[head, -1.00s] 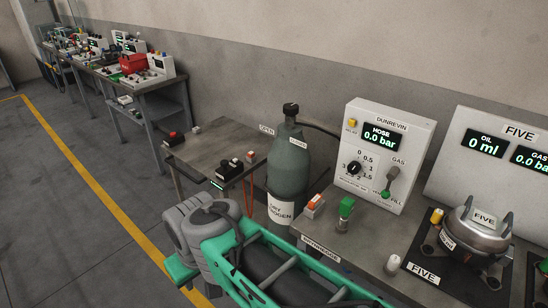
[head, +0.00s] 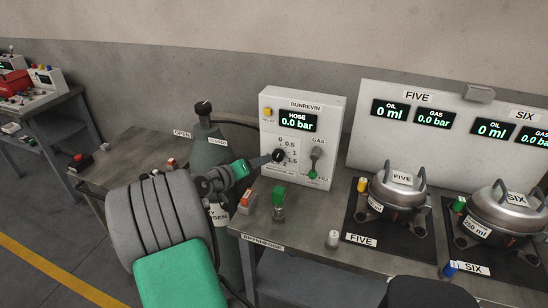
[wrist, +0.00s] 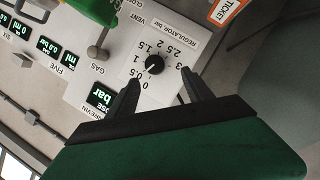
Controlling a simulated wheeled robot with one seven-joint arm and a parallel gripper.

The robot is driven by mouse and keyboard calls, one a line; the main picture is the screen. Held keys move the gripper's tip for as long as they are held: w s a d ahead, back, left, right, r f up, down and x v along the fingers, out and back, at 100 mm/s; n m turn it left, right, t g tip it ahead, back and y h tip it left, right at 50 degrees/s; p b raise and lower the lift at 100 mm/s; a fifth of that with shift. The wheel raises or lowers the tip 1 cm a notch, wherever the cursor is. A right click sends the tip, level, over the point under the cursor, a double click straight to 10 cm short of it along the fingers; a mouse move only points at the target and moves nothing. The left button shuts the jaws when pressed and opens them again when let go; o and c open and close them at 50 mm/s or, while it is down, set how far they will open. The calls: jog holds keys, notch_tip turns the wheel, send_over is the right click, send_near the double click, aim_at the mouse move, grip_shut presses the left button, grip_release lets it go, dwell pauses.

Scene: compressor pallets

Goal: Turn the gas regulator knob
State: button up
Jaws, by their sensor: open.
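The gas regulator knob (head: 279,155) is a small black dial on the white DUNREVIN panel (head: 325,165), ringed by printed numbers. My gripper (head: 265,161) is right at the knob's left side in the head view and partly covers the dial scale. In the wrist view the knob (wrist: 153,64) shows with its pointer toward the low numbers. My two dark fingers (wrist: 160,77) are open and empty, spread to either side just short of the knob. I cannot tell whether either touches it. The HOSE display reads 0.0 bar.
A GAS lever (head: 316,156) sits right of the knob. A dark green gas cylinder (head: 206,155) stands left of the panel. Pot FIVE (head: 399,190) is to the right.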

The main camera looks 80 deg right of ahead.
aim_at(276, 157)
jog(key=x, duration=0.2)
jog(key=p+x, duration=0.1)
jog(key=x, duration=0.5)
jog(key=shift+s+r, duration=0.2)
jog(key=shift+s, duration=0.3)
jog(key=shift+c, duration=0.5)
grip_shut()
